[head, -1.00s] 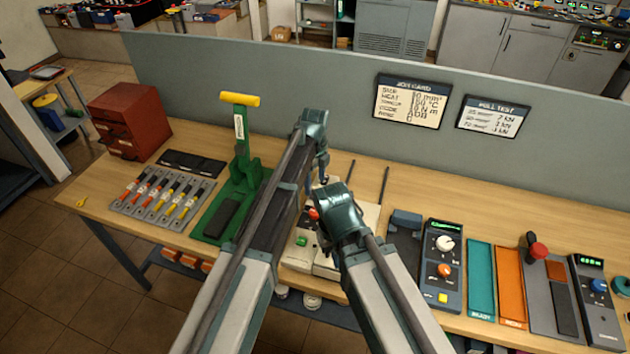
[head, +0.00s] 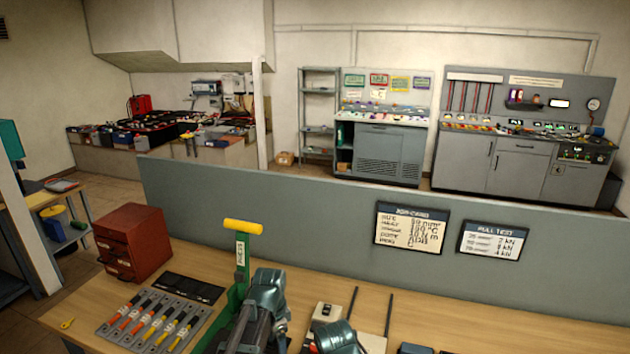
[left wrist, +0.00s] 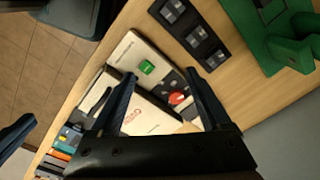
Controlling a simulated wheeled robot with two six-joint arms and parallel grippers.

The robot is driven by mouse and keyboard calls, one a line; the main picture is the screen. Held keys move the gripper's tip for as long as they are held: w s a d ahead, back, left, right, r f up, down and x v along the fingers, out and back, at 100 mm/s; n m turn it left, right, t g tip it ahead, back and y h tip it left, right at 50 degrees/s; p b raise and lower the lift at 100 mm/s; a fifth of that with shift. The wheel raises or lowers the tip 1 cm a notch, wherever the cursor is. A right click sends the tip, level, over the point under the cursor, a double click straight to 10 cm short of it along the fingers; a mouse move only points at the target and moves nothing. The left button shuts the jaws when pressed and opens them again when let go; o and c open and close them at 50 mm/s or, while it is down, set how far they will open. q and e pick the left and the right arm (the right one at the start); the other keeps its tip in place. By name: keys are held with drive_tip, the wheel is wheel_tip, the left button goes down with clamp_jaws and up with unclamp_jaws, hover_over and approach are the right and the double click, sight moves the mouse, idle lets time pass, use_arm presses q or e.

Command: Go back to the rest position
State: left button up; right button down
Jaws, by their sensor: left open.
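My left arm reaches over the bench in the head view, and its teal-grey wrist (head: 265,300) stands just right of the green press. My left gripper (left wrist: 160,76) is open and empty in the left wrist view, its two dark fingers apart. Below them is a cream device (left wrist: 140,62) with a green button and a red knob; I cannot tell how close they are. My right arm's teal part (head: 338,340) shows at the bottom edge of the head view. The jaws of my right gripper cannot be made out.
A green press (head: 241,262) with a yellow handle stands on the bench (head: 205,262), near a red drawer box (head: 130,243) and a tool tray. A grey partition (head: 320,222) with two cards rises behind. Cabinets (head: 385,152) stand beyond it.

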use_arm(q)
drive_tip(key=s+a+n, duration=0.7)
drive_tip(key=s+n, duration=0.4)
drive_tip(key=n, duration=0.1)
drive_tip(key=s+d+f+m+y+b, duration=0.1)
drive_tip(key=s+d+f+m+b, duration=0.2)
drive_tip(key=d, duration=0.8)
wheel_tip(320, 180, down, 4)
drive_tip(key=s+b, duration=0.2)
drive_tip(key=b, duration=0.2)
drive_tip(key=shift+s+f+m+g, duration=0.15)
drive_tip(key=shift+s+m+g, duration=0.15)
drive_tip(key=shift+s+m, duration=0.1)
drive_tip(key=shift+d, duration=0.1)
